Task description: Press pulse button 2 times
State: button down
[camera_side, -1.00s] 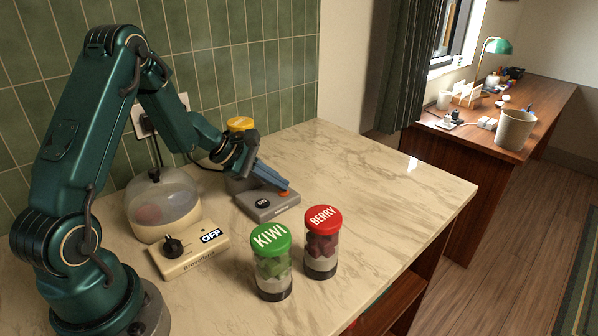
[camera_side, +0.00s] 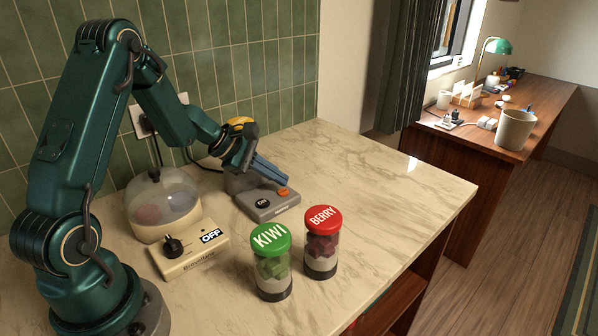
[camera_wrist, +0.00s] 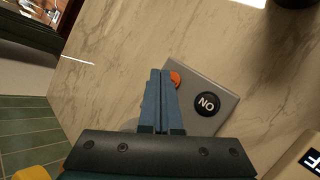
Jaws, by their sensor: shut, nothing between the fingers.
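A grey appliance base (camera_side: 270,213) stands on the marble counter. It bears an orange button (camera_side: 283,191) and a round black dial (camera_side: 263,203) marked ON. My gripper (camera_side: 286,182) is shut and empty, with its blue fingertips a little above the orange button and a visible gap between them in the side view. In the wrist view, the shut fingertips (camera_wrist: 161,73) lie just beside the orange button (camera_wrist: 175,79), partly covering it. The dial (camera_wrist: 207,104) reads upside down there.
A green-lidded KIWI jar (camera_side: 272,262) and a red-lidded BERRY jar (camera_side: 322,243) stand in front. The counter (camera_side: 390,190) to the right is clear.

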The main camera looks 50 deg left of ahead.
aim_at(278, 194)
jog(key=shift+r, duration=2.5)
dwell(0.8)
notch_tip(278, 194, up, 4)
jog(key=shift+f, duration=0.1)
dwell(0.4)
jog(key=shift+f, duration=4.45)
jog(key=shift+f, duration=0.1)
jog(key=shift+f, duration=0.3)
